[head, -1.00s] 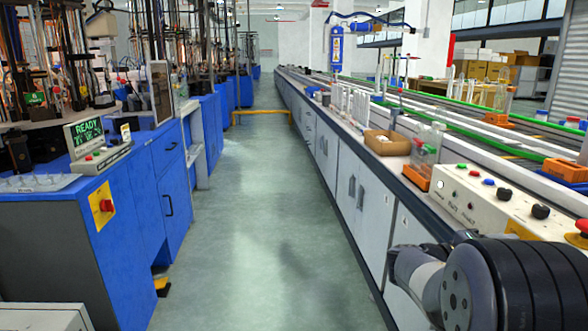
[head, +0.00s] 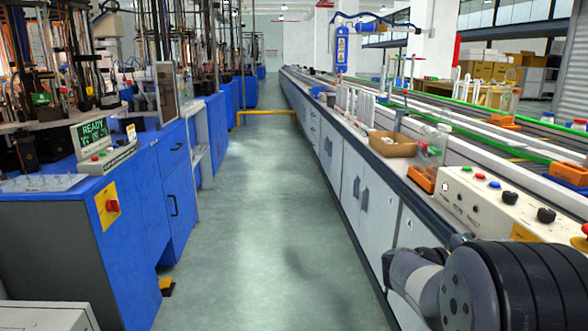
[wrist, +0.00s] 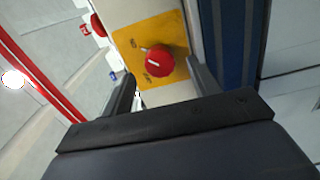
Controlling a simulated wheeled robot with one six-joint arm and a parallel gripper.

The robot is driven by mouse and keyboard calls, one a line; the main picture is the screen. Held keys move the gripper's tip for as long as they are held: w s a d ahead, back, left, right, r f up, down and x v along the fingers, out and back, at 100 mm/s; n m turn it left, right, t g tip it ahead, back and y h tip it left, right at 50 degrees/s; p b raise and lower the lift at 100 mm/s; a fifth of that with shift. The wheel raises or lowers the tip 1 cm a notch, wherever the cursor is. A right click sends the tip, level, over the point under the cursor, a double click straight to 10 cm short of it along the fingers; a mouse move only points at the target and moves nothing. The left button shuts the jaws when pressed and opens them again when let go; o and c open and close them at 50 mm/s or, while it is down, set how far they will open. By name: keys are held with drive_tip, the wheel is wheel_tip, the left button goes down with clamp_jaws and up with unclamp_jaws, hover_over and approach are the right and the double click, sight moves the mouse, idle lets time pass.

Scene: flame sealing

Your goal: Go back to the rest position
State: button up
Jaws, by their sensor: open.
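My gripper (wrist: 159,68) shows in the wrist view with its two fingers apart and nothing held between them. A red round knob (wrist: 162,61) on a yellow plate (wrist: 126,42) lies beyond the fingers, between them in the picture; I see no contact. In the head view, part of my arm shows at the lower right, in front of the right-hand bench, and the gripper itself is out of the picture.
A white control panel (head: 500,203) with buttons stands on the right bench, beside a cardboard box (head: 392,144). Blue cabinets (head: 135,215) with a READY display (head: 95,131) line the left. The green aisle floor (head: 262,210) is clear up to a yellow rail (head: 266,113).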

drive_tip(key=d+n+p, duration=0.1)
drive_tip(key=n+p, duration=0.5)
drive_tip(key=p, duration=0.3)
drive_tip(key=d+n+p, duration=0.1)
drive_tip(key=n+p, duration=0.5)
drive_tip(key=p, duration=0.4)
drive_tip(key=d+n+p, duration=0.1)
drive_tip(key=n+p, duration=0.4)
drive_tip(key=p, duration=0.5)
drive_tip(key=shift+w+d+r+n, duration=0.1)
drive_tip(key=shift+w+d+n, duration=0.05)
drive_tip(key=shift+n, duration=0.25)
idle(0.4)
